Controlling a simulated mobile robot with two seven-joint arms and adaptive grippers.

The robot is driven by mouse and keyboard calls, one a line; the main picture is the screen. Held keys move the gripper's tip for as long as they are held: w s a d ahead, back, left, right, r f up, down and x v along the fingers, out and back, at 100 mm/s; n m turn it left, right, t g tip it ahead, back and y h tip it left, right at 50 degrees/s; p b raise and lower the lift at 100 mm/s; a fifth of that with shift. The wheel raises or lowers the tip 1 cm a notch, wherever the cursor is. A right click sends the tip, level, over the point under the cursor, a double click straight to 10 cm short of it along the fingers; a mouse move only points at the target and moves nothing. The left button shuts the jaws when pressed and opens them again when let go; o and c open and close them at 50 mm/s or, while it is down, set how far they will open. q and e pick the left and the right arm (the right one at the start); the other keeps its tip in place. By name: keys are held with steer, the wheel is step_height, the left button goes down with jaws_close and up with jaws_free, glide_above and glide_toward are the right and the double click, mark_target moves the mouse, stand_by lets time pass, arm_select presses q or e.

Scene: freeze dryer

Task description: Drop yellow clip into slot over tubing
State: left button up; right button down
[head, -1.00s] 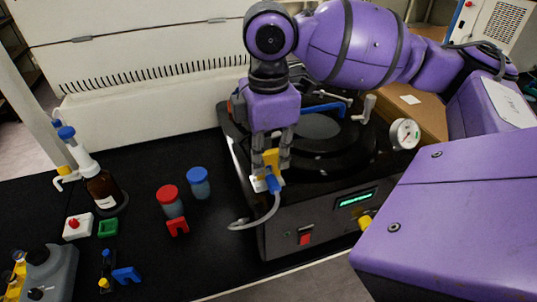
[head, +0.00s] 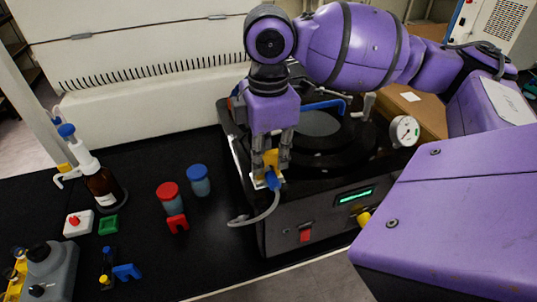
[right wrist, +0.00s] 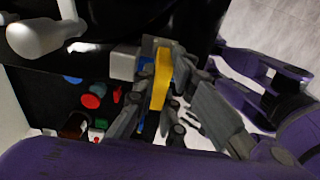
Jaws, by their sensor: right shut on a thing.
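My right gripper (head: 271,160) is shut on the yellow clip (head: 271,157) at the left front of the black freeze dryer (head: 335,217). The clip also shows between the fingers in the right wrist view (right wrist: 161,78). Just below the clip is a white slotted holder (head: 260,182) with a blue fitting (head: 273,180). Grey tubing (head: 268,210) hangs from this fitting and curves left. The clip is upright and close against the holder; I cannot tell how deep it sits. The fingers hide part of the slot. My left gripper is not in view.
A red-capped jar (head: 170,199), a blue-capped jar (head: 199,181) and a red clip (head: 177,223) stand left of the dryer. A brown dispenser bottle (head: 105,190) is further left. A blue clip (head: 127,271) lies at the front.

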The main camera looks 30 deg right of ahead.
steer(key=shift+s+f, duration=0.3)
steer(key=shift+f, duration=0.55)
steer(key=c, duration=2.1)
jaws_free()
steer(key=shift+w+f, duration=0.1)
steer(key=shift+w, duration=0.1)
steer(key=shift+r, duration=0.35)
steer(key=shift+r, duration=1)
steer(key=shift+w+r, duration=0.1)
steer(key=shift+r, duration=0.5)
steer(key=shift+r, duration=0.1)
steer(key=shift+o, duration=0.3)
